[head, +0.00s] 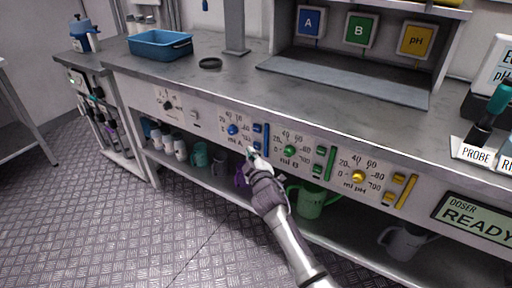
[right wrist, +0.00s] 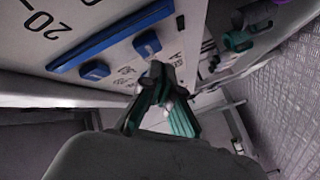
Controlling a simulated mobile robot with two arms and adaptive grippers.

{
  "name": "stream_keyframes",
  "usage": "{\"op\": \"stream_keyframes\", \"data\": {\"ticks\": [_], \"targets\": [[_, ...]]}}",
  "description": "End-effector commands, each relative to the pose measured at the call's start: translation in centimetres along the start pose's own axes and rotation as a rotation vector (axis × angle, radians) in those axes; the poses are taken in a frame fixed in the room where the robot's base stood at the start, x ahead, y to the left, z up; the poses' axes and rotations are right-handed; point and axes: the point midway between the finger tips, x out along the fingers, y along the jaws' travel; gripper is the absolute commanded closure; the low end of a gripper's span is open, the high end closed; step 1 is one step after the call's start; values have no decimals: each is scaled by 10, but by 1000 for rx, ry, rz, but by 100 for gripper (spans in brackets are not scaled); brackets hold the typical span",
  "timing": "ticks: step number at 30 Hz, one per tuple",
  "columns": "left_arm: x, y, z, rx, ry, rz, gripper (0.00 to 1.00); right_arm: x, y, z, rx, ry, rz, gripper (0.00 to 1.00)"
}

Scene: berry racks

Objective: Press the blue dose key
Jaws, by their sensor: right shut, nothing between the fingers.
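The front panel carries a blue group marked "ml A": a round blue knob (head: 233,129), an upper small blue key (head: 257,128), a lower small blue key (head: 257,146) and a long blue bar (head: 266,139). My right gripper (head: 252,153) is shut and empty, its tips close to the lower key. In the right wrist view the shut fingertips (right wrist: 156,78) are just below the nearer blue key (right wrist: 147,43); I cannot tell whether they touch. The long blue bar (right wrist: 112,38) runs beside the keys there. My left gripper is not in view.
Green (head: 290,151) and yellow (head: 358,176) knob groups sit to the right on the panel. The doser display (head: 478,217) reads READY. Mugs, including a green one (head: 311,201), stand on the shelf below. A blue bin (head: 160,44) is on the bench.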

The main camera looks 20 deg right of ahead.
Motion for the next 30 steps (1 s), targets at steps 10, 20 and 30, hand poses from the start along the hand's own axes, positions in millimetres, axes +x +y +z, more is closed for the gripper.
{"op": "stream_keyframes", "data": {"ticks": [10,20,30], "targets": [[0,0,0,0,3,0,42,5,4,3,-1,-1,1,100],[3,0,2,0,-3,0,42,6,5,4,0,0,0,100],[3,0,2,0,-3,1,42,8,6,6,-1,0,0,100]]}}
